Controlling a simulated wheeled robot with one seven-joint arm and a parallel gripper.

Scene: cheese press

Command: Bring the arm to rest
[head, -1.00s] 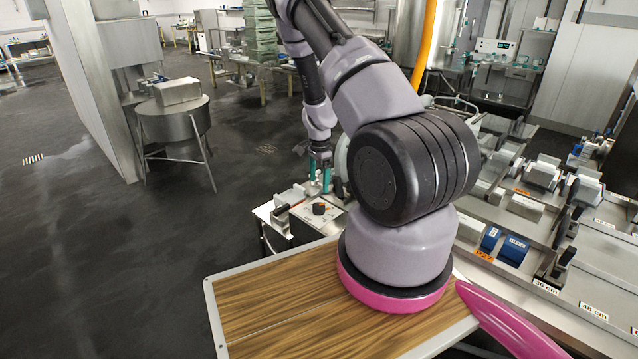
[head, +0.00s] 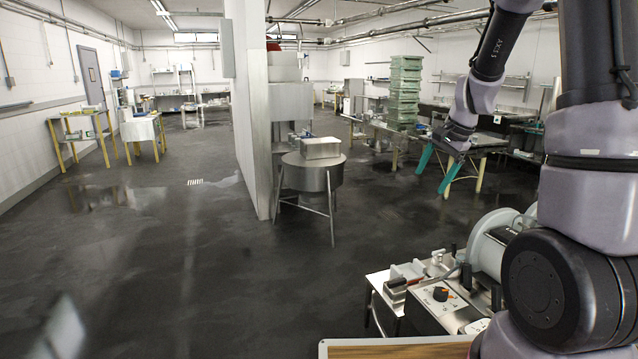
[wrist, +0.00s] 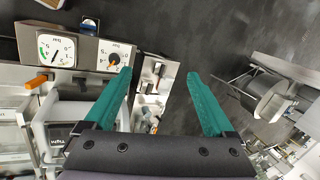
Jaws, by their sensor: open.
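My gripper (head: 437,172) hangs in the air at the right of the head view, with its two teal fingers apart and nothing between them. It is above the control box (head: 440,300) with the black knob. In the wrist view my gripper (wrist: 160,85) is also open and empty, its fingers spread over the dark floor and a metal bench edge. My arm comes down from the upper right of the head view and is bent at the elbow.
A round steel vat (head: 316,178) on legs stands near the middle, beside a pale partition wall (head: 250,110). Green stacked crates (head: 405,90) stand behind. In the wrist view, a panel with a white dial (wrist: 57,50) lies left of the fingers.

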